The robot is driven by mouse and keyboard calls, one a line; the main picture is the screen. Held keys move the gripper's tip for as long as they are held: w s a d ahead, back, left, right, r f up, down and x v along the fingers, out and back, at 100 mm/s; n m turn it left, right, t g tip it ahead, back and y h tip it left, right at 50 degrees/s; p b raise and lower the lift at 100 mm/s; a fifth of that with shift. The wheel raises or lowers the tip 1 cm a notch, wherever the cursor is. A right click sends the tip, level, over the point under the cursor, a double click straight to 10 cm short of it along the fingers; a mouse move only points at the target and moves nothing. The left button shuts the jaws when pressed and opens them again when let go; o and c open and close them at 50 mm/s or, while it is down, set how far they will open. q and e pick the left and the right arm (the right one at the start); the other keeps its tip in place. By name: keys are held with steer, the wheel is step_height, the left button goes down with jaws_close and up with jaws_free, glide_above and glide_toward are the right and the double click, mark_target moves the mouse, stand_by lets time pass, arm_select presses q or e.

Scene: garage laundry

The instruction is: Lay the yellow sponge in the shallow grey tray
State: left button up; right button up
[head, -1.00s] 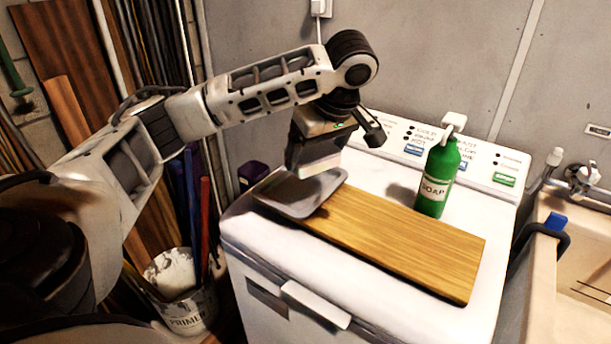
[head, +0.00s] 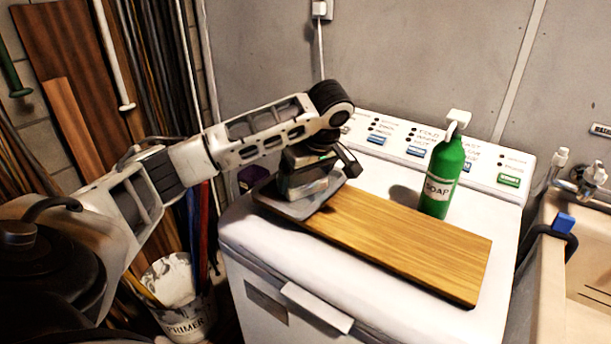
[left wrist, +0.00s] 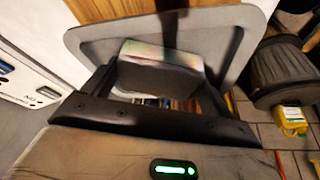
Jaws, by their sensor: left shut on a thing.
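The shallow grey tray (head: 290,211) lies on top of the white washer, at the left end of the wooden board. It also shows in the left wrist view (left wrist: 92,42). My left gripper (head: 303,183) points down over the tray. It is shut on a pale block, which I take for the sponge (left wrist: 160,78); its yellow looks washed out. In the head view the sponge (head: 308,191) is low over the tray, partly hidden by the gripper. I cannot tell whether it touches the tray floor. My right gripper is not in view.
The wooden board (head: 410,240) runs right from the tray. A green soap bottle (head: 440,180) stands behind it on the washer (head: 260,240). A primer bucket (head: 180,300) is on the floor at left, and a sink (head: 585,250) is at right.

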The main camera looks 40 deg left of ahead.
arm_select(q)
steer(key=o, duration=0.7)
steer(key=shift+f, duration=0.1)
steer(key=shift+o, duration=0.9)
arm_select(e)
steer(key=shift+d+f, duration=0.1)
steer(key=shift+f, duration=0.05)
arm_select(q)
steer(key=shift+r, duration=0.25)
steer(key=p+v, duration=0.2)
steer(key=v, duration=1)
steer(key=shift+p, duration=0.3)
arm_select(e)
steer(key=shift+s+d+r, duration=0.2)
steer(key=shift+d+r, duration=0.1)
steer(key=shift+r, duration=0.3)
arm_select(q)
steer(key=shift+d+f, duration=0.1)
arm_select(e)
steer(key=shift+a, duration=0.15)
